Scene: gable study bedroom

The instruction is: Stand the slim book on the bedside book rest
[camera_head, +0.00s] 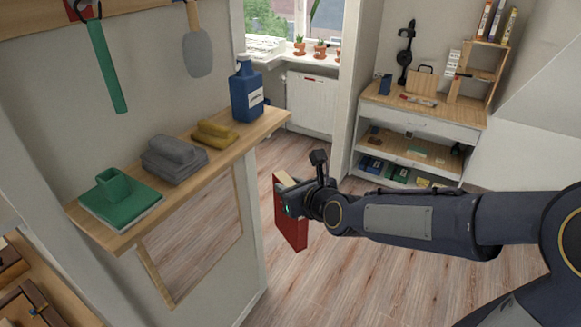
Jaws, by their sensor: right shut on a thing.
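My right gripper (291,203) is shut on a red slim book (291,226). The book hangs upright below and beside the fingers, over the open floor, apart from any surface. Its cover faces toward me and a pale page edge shows at its top. My right arm reaches in from the right. My left gripper is not in view. I cannot make out a bedside book rest for certain in this view.
A wooden workbench (425,112) stands at the back right. A radiator (311,103) is under the window. Bare wood floor (345,285) lies below my arm.

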